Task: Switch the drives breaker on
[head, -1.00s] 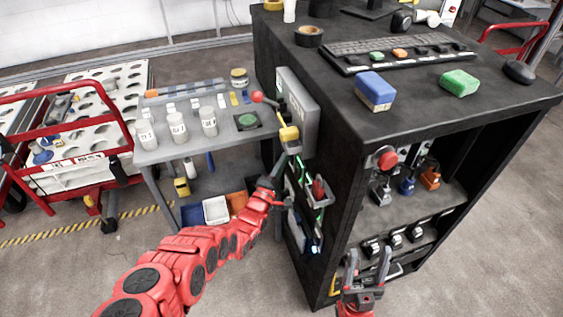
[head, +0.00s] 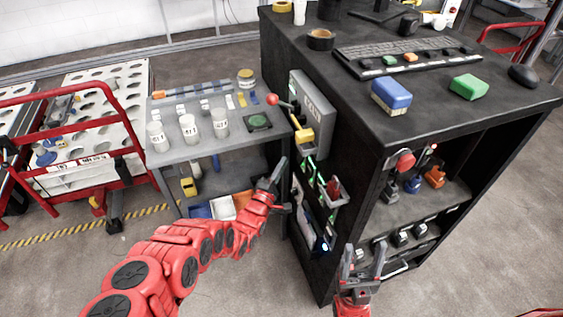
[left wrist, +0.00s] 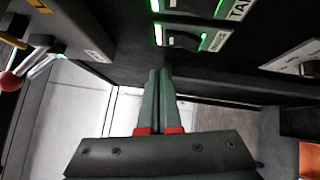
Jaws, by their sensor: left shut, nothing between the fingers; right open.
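A row of rocker switches with green lights is on the side of the black cabinet, and it shows in the head view (head: 309,170). In the left wrist view one dark rocker switch (left wrist: 183,41) has green lights at both sides and a small label I cannot read. Another switch (left wrist: 186,5) sits above it, its label partly cut off. I cannot tell which is the drives breaker. My left gripper (head: 280,167) is shut and empty, apart from the panel; its fingertips (left wrist: 160,72) appear below the switches. My right gripper (head: 364,260) is open and empty before the cabinet.
A grey box (head: 318,112) on the cabinet side has a red-knobbed lever (head: 274,99) and a yellow handle (head: 303,134). A grey table (head: 175,152) with white jars stands to the left.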

